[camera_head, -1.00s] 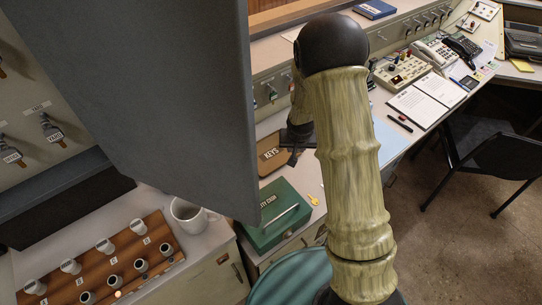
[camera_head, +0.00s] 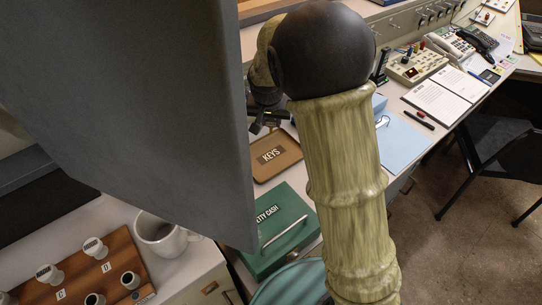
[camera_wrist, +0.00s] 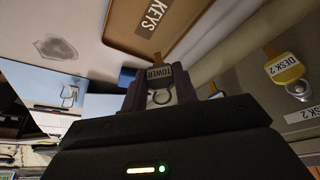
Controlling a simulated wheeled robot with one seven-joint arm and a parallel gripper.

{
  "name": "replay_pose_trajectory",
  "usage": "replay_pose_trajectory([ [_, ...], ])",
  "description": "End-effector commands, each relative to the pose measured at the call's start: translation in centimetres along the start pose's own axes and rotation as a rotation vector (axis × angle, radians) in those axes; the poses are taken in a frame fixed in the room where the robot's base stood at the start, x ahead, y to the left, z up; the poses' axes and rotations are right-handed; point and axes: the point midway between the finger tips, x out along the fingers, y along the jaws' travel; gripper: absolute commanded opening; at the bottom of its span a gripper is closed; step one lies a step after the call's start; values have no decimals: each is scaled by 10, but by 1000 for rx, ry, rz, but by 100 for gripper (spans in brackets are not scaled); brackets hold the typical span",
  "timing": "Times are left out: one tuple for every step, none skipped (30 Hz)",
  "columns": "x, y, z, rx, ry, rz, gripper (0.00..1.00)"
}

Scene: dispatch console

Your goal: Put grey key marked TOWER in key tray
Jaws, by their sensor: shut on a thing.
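The grey key marked TOWER (camera_wrist: 160,74) is between the fingers of my gripper (camera_wrist: 161,92) in the wrist view, its label readable. My gripper is shut on it. In the head view my gripper (camera_head: 268,122) shows small and dark beside the arm, near the far edge of the key tray; the key is not clear there. The brown key tray (camera_head: 262,173), labelled KEYS, lies on the desk. In the wrist view part of the tray (camera_wrist: 121,30) shows just beyond the held key. The key is apart from the tray's floor.
A green petty cash box (camera_head: 270,235) stands in front of the tray. A blue folder (camera_head: 405,145) lies to the right. A yellow DESK 2 key (camera_wrist: 285,69) hangs at right in the wrist view. A mug (camera_head: 160,236) and a grey panel (camera_head: 170,100) are at left.

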Motion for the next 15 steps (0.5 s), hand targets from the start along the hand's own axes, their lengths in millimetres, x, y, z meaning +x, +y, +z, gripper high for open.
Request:
replay_pose_trajectory([
  [-1, 0, 0, 0, 0, 0, 10],
  [-1, 0, 0, 0, 0, 0, 10],
  [-1, 0, 0, 0, 0, 0, 10],
  [-1, 0, 0, 0, 0, 0, 10],
  [0, 0, 0, 0, 0, 0, 10],
  [0, 0, 0, 0, 0, 0, 10],
  [1, 0, 0, 0, -1, 1, 10],
  [2, 0, 1, 0, -1, 1, 10],
  [6, 1, 2, -1, -3, 2, 10],
  [10, 1, 4, -1, -3, 3, 10],
  [14, 1, 5, -1, -3, 3, 10],
  [20, 1, 8, -1, -5, 3, 10],
  [25, 1, 10, -1, -4, 3, 10],
  [31, 1, 12, -1, -5, 3, 10],
  [38, 1, 14, -1, -4, 3, 10],
])
